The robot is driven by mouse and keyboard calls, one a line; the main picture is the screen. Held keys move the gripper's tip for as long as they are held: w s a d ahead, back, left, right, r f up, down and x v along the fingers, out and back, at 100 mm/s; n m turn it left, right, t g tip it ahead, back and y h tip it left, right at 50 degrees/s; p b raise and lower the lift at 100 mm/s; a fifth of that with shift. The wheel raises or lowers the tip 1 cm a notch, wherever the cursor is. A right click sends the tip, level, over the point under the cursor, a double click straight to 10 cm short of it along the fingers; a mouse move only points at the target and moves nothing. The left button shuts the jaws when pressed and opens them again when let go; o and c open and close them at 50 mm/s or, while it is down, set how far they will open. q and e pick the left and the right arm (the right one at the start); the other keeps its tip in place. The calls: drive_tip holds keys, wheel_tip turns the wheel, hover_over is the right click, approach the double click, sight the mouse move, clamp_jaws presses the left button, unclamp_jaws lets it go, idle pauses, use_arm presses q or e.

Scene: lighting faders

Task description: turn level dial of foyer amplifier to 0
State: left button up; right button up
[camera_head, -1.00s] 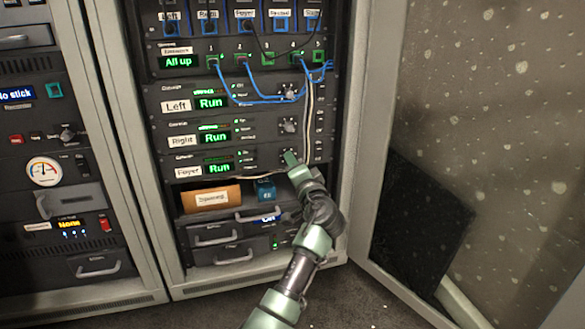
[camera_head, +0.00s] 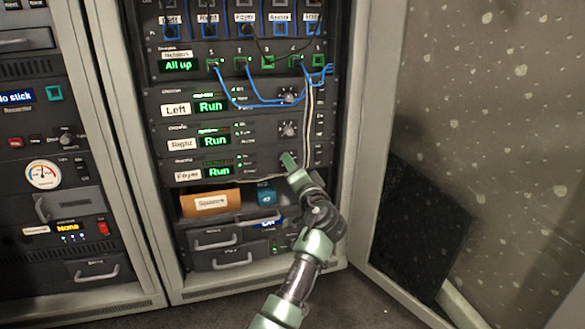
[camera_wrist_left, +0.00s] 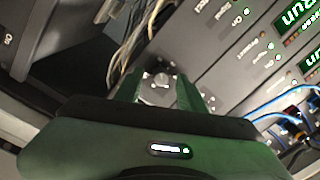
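The foyer amplifier (camera_head: 240,165) is the lowest of three dark amplifier units in the open rack; its label reads Foyer and its green display (camera_head: 219,171) reads Run. My left gripper (camera_head: 289,162) is at the right part of its front and hides its dial in the head view. In the left wrist view a round grey dial (camera_wrist_left: 160,88) lies between the two fingers of my left gripper (camera_wrist_left: 161,84). The fingers are apart, one on each side of the dial; I see no clear contact. The dial's setting is not readable. My right gripper is not in view.
The Left (camera_head: 245,104) and Right (camera_head: 245,137) amplifiers sit above, with their dials in the same column. Blue patch cables (camera_head: 270,101) hang over the upper units, and pale cables run close to the gripper. An open rack door (camera_head: 480,130) stands at the right.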

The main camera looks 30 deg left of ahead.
use_arm(q)
drive_tip(key=p+v, duration=0.4)
drive_tip(key=v, duration=0.3)
drive_tip(key=shift+s+d, duration=0.25)
drive_tip(key=shift+d, duration=0.1)
